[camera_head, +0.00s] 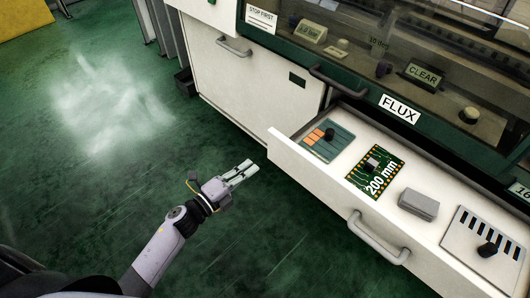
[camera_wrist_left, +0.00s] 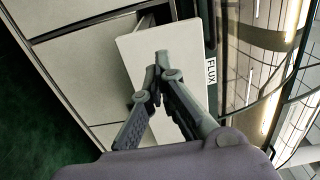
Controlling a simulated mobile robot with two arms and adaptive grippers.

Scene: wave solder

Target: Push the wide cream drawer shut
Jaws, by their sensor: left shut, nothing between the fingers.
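The wide cream drawer (camera_head: 325,205) is pulled out from the cabinet under the green FLUX panel in the head view. Its front has a grey bar handle (camera_head: 378,238). In the left wrist view a pale panel (camera_wrist_left: 137,60), seemingly the drawer's end, lies behind the fingers. My left gripper (camera_head: 250,168) is shut and empty, to the left of the drawer's near-left corner and above the green floor. In the left wrist view its fingertips (camera_wrist_left: 160,62) meet in front of the pale panel; I cannot tell whether they touch it. My right gripper is not in view.
A closed cream cabinet front (camera_head: 250,85) stands behind my gripper. The floor (camera_head: 110,150) at left is clear.

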